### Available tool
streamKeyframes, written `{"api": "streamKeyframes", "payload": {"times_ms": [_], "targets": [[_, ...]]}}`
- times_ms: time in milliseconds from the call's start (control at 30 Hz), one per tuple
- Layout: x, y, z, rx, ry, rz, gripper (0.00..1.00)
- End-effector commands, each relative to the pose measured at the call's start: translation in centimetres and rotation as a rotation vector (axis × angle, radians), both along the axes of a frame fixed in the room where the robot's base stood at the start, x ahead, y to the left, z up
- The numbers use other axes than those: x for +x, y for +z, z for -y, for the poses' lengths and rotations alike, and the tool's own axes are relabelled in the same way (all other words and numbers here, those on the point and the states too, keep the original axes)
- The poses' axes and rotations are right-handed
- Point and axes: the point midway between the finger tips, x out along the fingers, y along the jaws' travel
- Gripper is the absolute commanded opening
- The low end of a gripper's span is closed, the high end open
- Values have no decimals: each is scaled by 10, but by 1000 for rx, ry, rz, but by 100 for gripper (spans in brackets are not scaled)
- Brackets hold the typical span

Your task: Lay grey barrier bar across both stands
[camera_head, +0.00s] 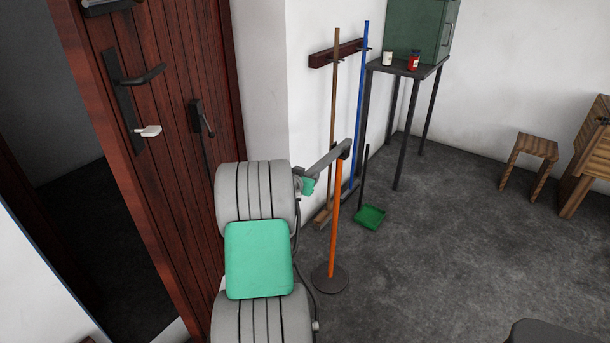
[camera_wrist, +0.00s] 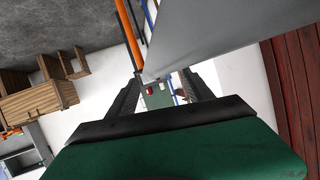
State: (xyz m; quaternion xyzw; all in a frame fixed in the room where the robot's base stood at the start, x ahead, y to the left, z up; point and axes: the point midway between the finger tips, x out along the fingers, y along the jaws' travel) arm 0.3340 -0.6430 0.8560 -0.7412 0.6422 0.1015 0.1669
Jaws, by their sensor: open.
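The grey barrier bar (camera_head: 326,158) is raised off the floor. Its right end is at the top of a stand with an orange post (camera_head: 334,230) and a round dark base. Its left end is beside my arm's end, and what supports it there is hidden. The second stand cannot be made out. In the wrist view the bar (camera_wrist: 225,35) is large and close, running from between the fingers to the upper right. My gripper (camera_wrist: 164,90) is open, its dark fingers apart around the bar's narrow-looking end; contact cannot be told. The orange post (camera_wrist: 130,35) shows at upper left.
A red-brown door (camera_head: 150,110) with black handles is at left. Brooms hang from a wall rack (camera_head: 335,54). A green dustpan (camera_head: 370,216) lies behind the stand. A dark table (camera_head: 405,68) holds a green box and jars. Floor at right is mostly clear, with a wooden stool (camera_head: 536,146).

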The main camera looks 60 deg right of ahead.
Motion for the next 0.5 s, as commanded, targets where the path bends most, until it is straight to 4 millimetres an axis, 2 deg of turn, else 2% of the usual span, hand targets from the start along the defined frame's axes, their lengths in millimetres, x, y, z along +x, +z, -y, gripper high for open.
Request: {"api": "streamKeyframes", "payload": {"times_ms": [167, 267, 400, 500], "targets": [[0, -1, 0, 3, 0, -2, 60], [0, 7, 0, 0, 0, 1, 60], [-1, 36, -1, -5, 0, 3, 60], [-10, 57, -19, -3, 0, 2, 60]]}}
